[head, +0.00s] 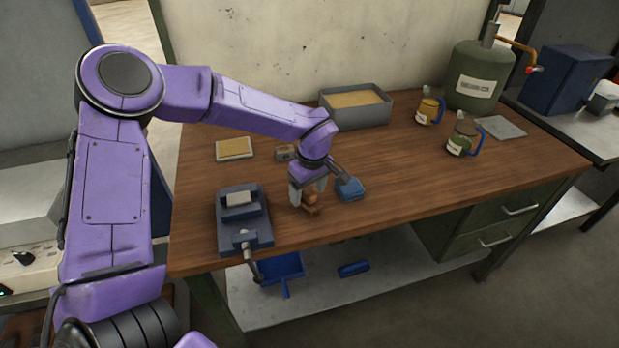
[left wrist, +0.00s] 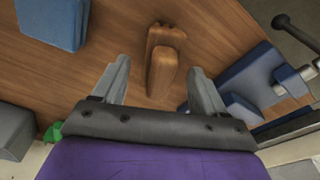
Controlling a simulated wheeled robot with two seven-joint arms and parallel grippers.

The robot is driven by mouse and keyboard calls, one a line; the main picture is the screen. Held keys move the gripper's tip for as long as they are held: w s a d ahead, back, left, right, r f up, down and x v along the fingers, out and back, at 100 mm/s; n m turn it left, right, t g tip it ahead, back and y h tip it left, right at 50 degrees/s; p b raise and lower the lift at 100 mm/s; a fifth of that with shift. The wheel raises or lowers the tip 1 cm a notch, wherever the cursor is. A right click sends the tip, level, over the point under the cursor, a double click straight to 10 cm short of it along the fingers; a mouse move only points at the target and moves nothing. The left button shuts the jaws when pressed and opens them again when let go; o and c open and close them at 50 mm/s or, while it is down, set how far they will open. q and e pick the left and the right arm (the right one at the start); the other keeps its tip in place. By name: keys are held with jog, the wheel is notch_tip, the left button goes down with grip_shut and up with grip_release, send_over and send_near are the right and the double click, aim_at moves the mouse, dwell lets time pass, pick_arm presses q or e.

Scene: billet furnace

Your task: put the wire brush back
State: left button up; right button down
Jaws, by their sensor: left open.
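My left gripper (head: 308,196) is open and points down over the workbench, left of its middle. A brown wooden piece (head: 312,210) is at its fingertips; I cannot make out bristles, so I cannot tell whether it is the wire brush. In the left wrist view the wooden piece (left wrist: 163,70) shows between and beyond the open fingers (left wrist: 161,85), with clear gaps on both sides. A blue block (head: 350,189) lies just right of the gripper and shows in the left wrist view (left wrist: 52,22). My right gripper is not in view.
A vise (head: 243,215) stands left of the gripper at the front edge. A flat tray (head: 234,149), a grey bin (head: 355,106), two mugs (head: 428,108) (head: 463,140) and a green canister (head: 478,78) stand farther back. The bench's right front is clear.

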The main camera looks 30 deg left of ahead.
aim_at(311, 192)
pick_arm(q)
jog(key=r, duration=0.5)
jog(key=d+r, duration=0.1)
jog(key=r, duration=0.2)
jog(key=shift+s+r, duration=0.15)
jog(key=shift+r, duration=0.1)
